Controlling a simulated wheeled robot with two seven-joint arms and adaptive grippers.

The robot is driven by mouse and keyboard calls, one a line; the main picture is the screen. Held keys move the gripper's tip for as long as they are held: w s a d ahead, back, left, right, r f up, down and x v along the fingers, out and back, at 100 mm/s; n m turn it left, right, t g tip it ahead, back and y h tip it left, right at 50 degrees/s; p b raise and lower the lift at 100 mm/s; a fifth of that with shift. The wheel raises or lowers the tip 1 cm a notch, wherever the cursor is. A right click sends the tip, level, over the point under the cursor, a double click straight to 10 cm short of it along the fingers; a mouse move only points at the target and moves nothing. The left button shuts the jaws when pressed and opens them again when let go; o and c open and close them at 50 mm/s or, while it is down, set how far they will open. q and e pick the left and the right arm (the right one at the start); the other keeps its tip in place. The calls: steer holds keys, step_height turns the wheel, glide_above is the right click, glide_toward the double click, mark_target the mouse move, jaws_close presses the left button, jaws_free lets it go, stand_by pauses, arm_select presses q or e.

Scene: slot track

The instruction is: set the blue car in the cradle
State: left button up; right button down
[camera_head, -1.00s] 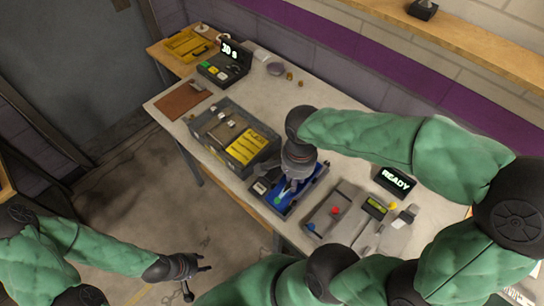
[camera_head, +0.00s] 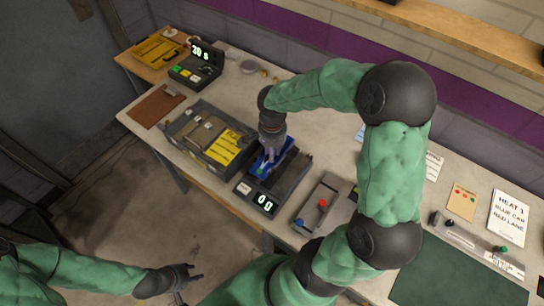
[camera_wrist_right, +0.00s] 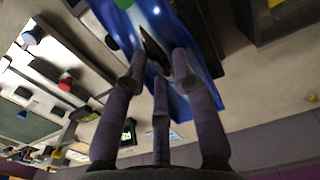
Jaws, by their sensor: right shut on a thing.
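The blue car (camera_head: 262,166) is in my right gripper (camera_head: 270,152), over the far left part of a dark scale-like unit (camera_head: 293,175) whose display reads 0 g. This unit may be the cradle; the car and arm hide part of it. I cannot tell whether the car touches it. In the right wrist view the fingers (camera_wrist_right: 160,85) close on the glossy blue body (camera_wrist_right: 205,65), which has a dark canopy and white streaks. My left gripper (camera_head: 192,278) is empty, its fingers apart, over the floor at the lower left.
A grey box (camera_head: 178,128) with a yellow label stands left of the unit. A grey tray (camera_head: 312,213) with a red and a blue knob stands right of it. A timer box (camera_head: 197,68) reads 20 s. A heat card (camera_head: 509,218) and a green mat (camera_head: 450,275) lie at the right.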

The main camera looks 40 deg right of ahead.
steer(key=shift+w+d+f, duration=0.1)
steer(key=shift+w+f, duration=0.05)
steer(key=shift+f, duration=0.1)
steer(key=shift+w+f+b, duration=0.1)
steer(key=shift+f+b, duration=0.2)
steer(key=shift+f, duration=1.25)
steer(key=shift+f, duration=0.1)
steer(key=shift+f+b, duration=0.35)
steer(key=shift+b, duration=0.1)
steer(key=shift+f, duration=0.1)
steer(key=c, duration=1)
jaws_free()
